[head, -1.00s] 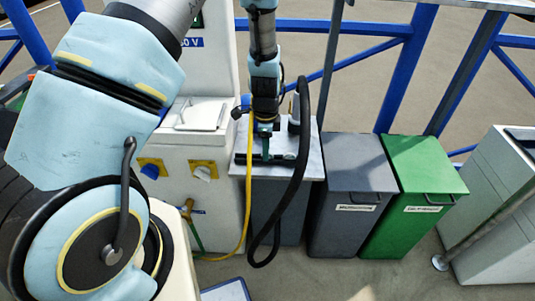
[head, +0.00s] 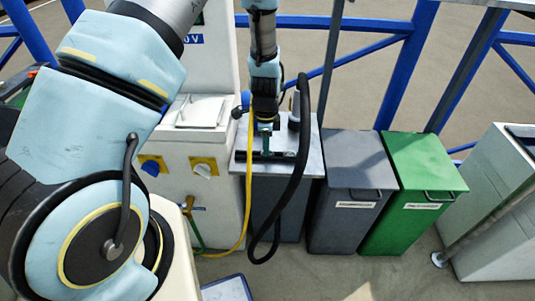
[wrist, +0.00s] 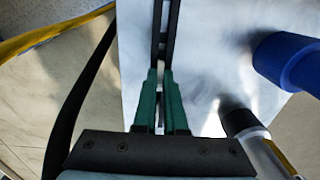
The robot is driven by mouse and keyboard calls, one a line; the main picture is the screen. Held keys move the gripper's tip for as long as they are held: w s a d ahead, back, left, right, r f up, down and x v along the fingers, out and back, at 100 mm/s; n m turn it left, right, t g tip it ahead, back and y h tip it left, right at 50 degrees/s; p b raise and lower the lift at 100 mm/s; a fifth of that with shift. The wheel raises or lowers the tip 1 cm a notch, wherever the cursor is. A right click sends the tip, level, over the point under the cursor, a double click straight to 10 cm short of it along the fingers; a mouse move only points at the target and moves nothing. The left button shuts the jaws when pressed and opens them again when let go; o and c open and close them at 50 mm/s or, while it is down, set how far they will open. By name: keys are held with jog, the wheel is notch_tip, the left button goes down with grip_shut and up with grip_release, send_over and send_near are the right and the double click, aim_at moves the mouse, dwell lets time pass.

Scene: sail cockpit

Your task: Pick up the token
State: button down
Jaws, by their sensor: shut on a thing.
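My gripper (wrist: 161,76) has green fingers close together in the wrist view, pointing at the pale top of a pedestal. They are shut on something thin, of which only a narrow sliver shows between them. I cannot make out the token's face or colour; the fingers hide most of it. In the head view my gripper (head: 265,152) is over the pedestal top (head: 312,166), too small to show what it holds. A dark slotted bar (wrist: 166,30) lies just beyond the fingertips.
A black hose (head: 301,150) hangs over the pedestal's front, with a yellow hose (head: 249,190) to its left. A blue cylinder (wrist: 290,62) and a black-tipped one (wrist: 238,120) are close on the right. A grey bin (head: 350,185) and a green bin (head: 420,180) stand right of the pedestal.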

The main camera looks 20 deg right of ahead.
dwell(0.4)
notch_tip(320, 180, up, 15)
jog(key=p, duration=0.1)
dwell(0.9)
jog(key=shift+s, duration=0.1)
